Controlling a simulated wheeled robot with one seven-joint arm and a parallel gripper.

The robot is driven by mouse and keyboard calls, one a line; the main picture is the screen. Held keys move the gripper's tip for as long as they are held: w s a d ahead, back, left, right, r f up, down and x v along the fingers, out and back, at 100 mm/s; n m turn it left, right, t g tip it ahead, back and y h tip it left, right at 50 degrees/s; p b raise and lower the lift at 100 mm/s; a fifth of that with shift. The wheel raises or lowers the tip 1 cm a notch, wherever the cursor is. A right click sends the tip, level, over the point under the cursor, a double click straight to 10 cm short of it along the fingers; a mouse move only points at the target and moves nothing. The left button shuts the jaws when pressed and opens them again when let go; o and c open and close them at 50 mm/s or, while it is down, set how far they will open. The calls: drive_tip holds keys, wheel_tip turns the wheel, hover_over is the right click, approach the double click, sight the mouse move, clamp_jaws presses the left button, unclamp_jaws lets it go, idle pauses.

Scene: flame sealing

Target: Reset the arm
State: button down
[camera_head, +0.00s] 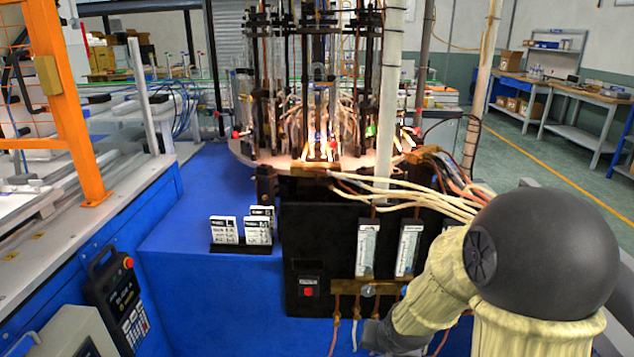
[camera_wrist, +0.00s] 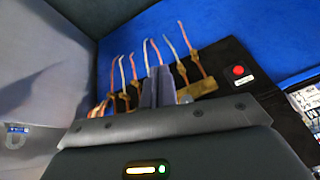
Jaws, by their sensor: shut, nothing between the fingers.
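My arm comes in from the lower right in the head view, with a dark round joint and a cream ribbed cover. My gripper (camera_wrist: 157,85) shows at the centre of the wrist view, its two fingers together with nothing between them. It is in front of the machine's lower black panel (camera_head: 322,245). In the wrist view the copper fittings and several tubes lie beyond the fingertips. In the head view the gripper's end is low in front of the panel and its fingertips cannot be made out.
The flame sealing machine (camera_head: 322,150) stands at the centre with lit flames. White label cards (camera_head: 257,230) stand on the blue surface (camera_head: 200,215). A red button (camera_head: 309,291) is on the panel. A control pendant (camera_head: 122,305) hangs at the left. An orange post (camera_head: 68,100) stands behind it.

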drive_tip(key=s+d+r+n+g, duration=0.2)
drive_tip(key=s+r+n, duration=0.15)
drive_tip(key=s, duration=0.65)
wheel_tip(320, 180, up, 23)
drive_tip(key=p, duration=2.2)
drive_tip(key=shift+s+a+g+h+p, duration=0.15)
drive_tip(key=shift+s+g+h+p, duration=0.15)
drive_tip(key=shift+f, duration=0.1)
